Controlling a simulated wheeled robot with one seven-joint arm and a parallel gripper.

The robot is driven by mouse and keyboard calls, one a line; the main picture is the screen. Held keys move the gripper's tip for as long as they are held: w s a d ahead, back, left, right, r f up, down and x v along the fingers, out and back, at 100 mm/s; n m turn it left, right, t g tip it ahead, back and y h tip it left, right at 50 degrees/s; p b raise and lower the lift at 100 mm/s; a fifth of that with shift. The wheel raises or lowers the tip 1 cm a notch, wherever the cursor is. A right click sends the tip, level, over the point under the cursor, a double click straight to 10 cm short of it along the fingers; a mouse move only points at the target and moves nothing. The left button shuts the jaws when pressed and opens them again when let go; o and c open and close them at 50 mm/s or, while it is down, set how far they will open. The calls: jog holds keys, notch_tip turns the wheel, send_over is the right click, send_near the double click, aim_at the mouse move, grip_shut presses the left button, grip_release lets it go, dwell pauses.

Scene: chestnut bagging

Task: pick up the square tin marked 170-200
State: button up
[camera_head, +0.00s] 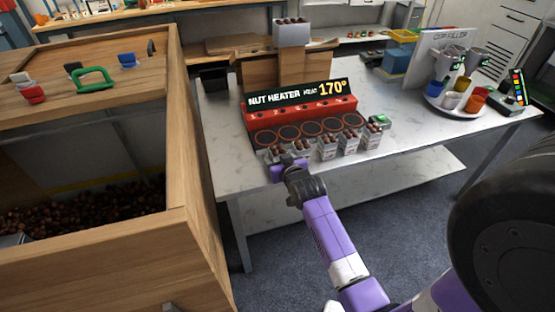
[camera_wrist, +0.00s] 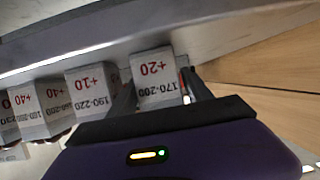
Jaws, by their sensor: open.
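The square tin marked 170-200 (camera_wrist: 155,88) is pale grey, with a red +20 above its black label, and shows upside down in the wrist view. My gripper (camera_wrist: 160,80) is open, with one dark finger on each side of this tin. I cannot tell whether the fingers touch it. In the head view my gripper (camera_head: 288,164) is at the left end of the tin row, at the front edge of the table, and hides part of that end.
In the wrist view the tin marked 190-220 (camera_wrist: 91,90) stands close beside the left finger, with more tins beyond. The red nut heater (camera_head: 300,115) stands behind the row on the white table (camera_head: 400,155). A wooden chestnut bin (camera_head: 190,190) stands to the left.

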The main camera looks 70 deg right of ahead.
jog(key=shift+x, duration=1.4)
jog(key=shift+c, duration=0.5)
jog(key=c, duration=1.1)
jog(key=shift+c, duration=0.2)
jog(key=shift+r, duration=0.2)
